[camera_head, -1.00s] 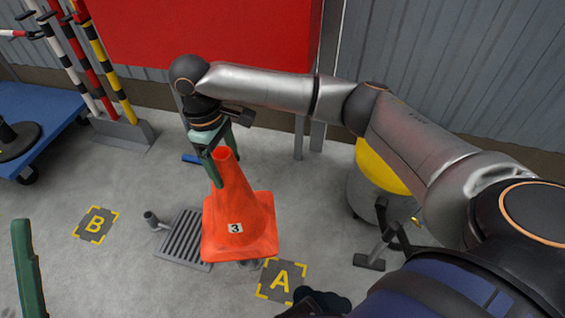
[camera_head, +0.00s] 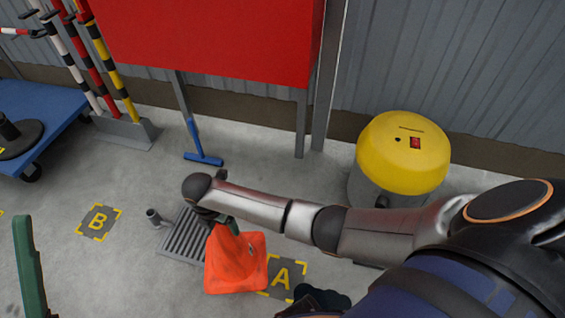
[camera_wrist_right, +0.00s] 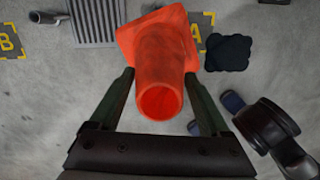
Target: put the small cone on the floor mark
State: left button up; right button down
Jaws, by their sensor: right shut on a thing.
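The orange cone (camera_head: 233,262) is in my right gripper (camera_head: 229,226), low beside the floor mark A (camera_head: 286,279). In the right wrist view the gripper's fingers (camera_wrist_right: 160,82) close on either side of the cone (camera_wrist_right: 160,55), near its open narrow end. Its base points away from the camera and covers part of mark A (camera_wrist_right: 203,28). I cannot tell whether the base touches the floor. Floor mark B (camera_head: 98,221) lies bare at the left. One green finger of my left gripper (camera_head: 29,268) shows at the left edge; its other finger is hidden.
A floor grate (camera_head: 184,238) lies just left of the cone. A dark lumpy item (camera_wrist_right: 228,52) lies beside mark A. A yellow-topped drum (camera_head: 403,155) stands by the wall. A blue tool (camera_head: 203,158) lies behind the grate. A blue cart (camera_head: 40,115) stands at left.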

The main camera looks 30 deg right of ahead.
aim_at(233, 250)
jog(key=s+f+n, duration=0.2)
jog(key=s+f, duration=0.1)
jog(key=s+f+n, duration=0.1)
jog(key=f+n, duration=0.1)
jog(key=shift+s+a+f, duration=0.25)
jog(key=shift+s, duration=0.1)
jog(key=shift+s+d+f+n+y, duration=0.1)
jog(key=shift+s+f+n+y, duration=0.1)
jog(key=shift+f+n+y, duration=0.1)
jog(key=shift+s+d+f, duration=0.15)
jog(key=shift+d+f, duration=0.05)
pick_arm(q)
notch_tip(233, 250, down, 8)
jog(key=b, duration=0.7)
jog(key=shift+w+d+r+n, duration=0.15)
jog(key=shift+d+n, duration=0.15)
jog(key=shift+d, duration=0.1)
pick_arm(e)
jog(key=s+d+f, duration=0.3)
jog(key=d+f, duration=0.9)
jog(key=d, duration=0.1)
jog(key=shift+s+f, duration=0.3)
jog(key=shift+s, duration=0.1)
jog(key=shift+f, duration=0.1)
